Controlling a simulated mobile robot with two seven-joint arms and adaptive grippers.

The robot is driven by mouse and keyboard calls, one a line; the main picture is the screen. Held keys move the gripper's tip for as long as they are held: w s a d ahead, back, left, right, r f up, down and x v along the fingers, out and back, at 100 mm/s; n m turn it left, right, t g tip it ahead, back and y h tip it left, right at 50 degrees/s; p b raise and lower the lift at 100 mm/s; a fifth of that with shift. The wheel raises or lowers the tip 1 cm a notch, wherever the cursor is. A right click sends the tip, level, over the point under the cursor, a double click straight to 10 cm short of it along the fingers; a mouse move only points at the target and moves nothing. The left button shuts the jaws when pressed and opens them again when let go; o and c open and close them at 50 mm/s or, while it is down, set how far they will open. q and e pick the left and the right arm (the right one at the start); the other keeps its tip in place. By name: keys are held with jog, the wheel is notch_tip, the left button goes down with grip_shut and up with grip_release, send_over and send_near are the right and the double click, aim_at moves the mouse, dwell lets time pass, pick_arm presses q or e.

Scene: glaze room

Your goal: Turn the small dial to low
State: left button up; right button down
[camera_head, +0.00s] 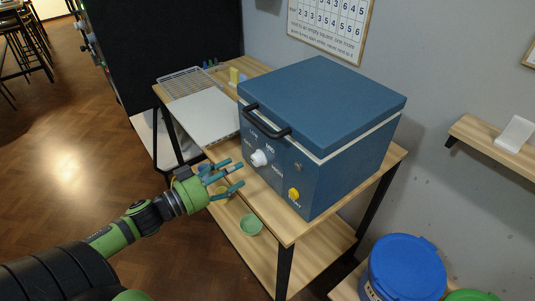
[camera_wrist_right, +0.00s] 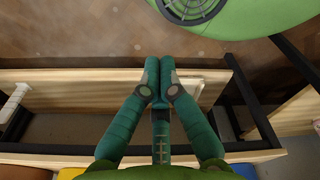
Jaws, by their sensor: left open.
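The blue kiln-like box (camera_head: 322,100) stands on a wooden table, its front panel facing my left arm. A white dial (camera_head: 260,158) sits on this panel with small labels around it, seemingly including LOW and MED. Its pointer is too small to read. A yellow knob (camera_head: 293,194) sits lower right on the panel with its own label. My left gripper (camera_head: 238,178) is open and empty, its fingers pointing toward the panel, a little left of and below the white dial and apart from it. My right gripper (camera_wrist_right: 159,66) shows only in the right wrist view, fingertips close together, with nothing visible between them.
A black handle (camera_head: 266,121) juts from the lid's front. A pale flat board (camera_head: 203,117) and wire rack (camera_head: 190,82) lie left of the box. A green bowl (camera_head: 251,224) sits on the lower shelf. A blue lidded bucket (camera_head: 406,266) stands at right.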

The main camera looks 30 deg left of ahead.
aim_at(254, 160)
pick_arm(q)
jog(key=shift+w+d+r, duration=0.15)
jog(key=shift+w+d, duration=0.05)
jog(key=shift+w, duration=0.35)
jog(key=shift+p+x, duration=0.5)
jog(key=shift+x, duration=2.2)
jog(key=c, duration=1)
